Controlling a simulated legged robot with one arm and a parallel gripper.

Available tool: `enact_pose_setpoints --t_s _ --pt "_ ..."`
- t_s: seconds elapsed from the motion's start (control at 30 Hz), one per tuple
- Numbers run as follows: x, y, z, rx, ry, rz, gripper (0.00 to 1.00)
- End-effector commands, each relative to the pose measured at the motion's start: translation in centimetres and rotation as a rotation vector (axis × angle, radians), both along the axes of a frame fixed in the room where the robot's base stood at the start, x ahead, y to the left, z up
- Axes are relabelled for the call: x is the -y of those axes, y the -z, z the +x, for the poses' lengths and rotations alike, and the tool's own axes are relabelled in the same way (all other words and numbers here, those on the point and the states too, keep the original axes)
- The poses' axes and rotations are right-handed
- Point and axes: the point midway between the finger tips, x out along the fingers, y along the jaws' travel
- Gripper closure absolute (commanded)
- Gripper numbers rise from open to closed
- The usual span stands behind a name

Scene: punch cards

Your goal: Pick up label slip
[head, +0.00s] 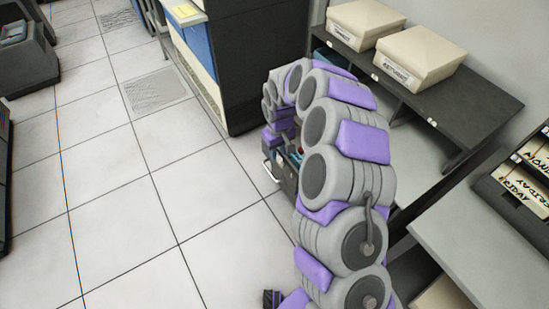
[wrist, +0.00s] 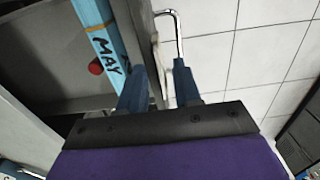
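A light blue strip marked MAY (wrist: 104,45) shows in the wrist view, upper left, lying along a grey box or drawer; it may be the label slip, but I cannot be sure. My gripper (wrist: 160,85) has its two dark blue fingers apart, with nothing clearly held between them. The left finger is close to the lower end of the strip; I cannot tell whether they touch. The grey drawer's edge (wrist: 145,45) runs up between the fingers. In the head view, my arm hides most of my gripper and this area.
A metal handle (wrist: 178,28) sticks out beside the drawer edge. A red round spot (wrist: 95,66) is beside the strip. Two cream boxes (head: 428,54) stand on a dark shelf. A rack of labelled cards (head: 525,185) is at right. The tiled floor (head: 110,190) is clear at left.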

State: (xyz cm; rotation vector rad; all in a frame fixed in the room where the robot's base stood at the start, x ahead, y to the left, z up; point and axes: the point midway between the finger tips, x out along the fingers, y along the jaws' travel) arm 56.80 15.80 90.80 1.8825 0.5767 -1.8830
Motion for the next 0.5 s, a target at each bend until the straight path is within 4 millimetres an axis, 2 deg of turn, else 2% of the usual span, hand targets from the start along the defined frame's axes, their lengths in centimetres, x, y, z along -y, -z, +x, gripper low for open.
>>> enact_pose_setpoints --t_s 0.23,0.5 --pt "-0.9 0.4 0.0 0.001 0.001 -0.010 0.68" --pt "-1.1 0.5 0.0 0.000 0.000 -0.014 0.94"
